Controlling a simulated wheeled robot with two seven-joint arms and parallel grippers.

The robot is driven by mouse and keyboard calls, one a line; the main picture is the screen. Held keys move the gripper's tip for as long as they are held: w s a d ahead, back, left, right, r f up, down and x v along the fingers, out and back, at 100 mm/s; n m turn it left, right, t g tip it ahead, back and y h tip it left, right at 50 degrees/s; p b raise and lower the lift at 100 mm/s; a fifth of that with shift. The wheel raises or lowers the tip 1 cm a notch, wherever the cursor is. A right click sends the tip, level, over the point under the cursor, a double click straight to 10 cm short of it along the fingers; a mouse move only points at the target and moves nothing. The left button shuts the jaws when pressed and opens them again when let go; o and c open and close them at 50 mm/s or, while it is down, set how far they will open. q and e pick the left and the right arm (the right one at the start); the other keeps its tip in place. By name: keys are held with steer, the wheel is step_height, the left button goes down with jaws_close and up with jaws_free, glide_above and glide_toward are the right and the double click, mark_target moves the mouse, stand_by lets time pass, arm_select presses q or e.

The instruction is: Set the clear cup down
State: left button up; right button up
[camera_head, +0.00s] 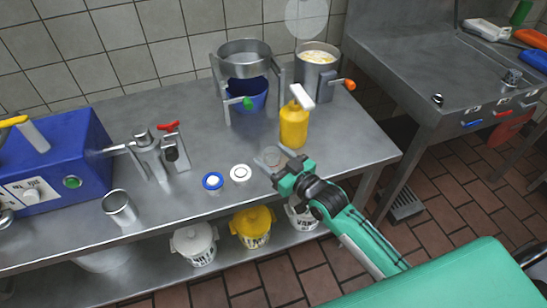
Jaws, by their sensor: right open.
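The clear cup (270,156) shows faintly as a grey, see-through round shape on the steel table (345,145), near its front edge. My right gripper (281,170) is open, with its fingers close around or beside the cup. I cannot tell whether the fingers touch it. Part of the cup is hidden by the gripper. My left gripper is not in view.
A yellow pump bottle (294,127) stands just behind the cup. A metal cup (119,208) stands farther left. Lidded buckets sit on the lower shelf.

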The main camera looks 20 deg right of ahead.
steer(key=v, duration=1.2)
stand_by(0.3)
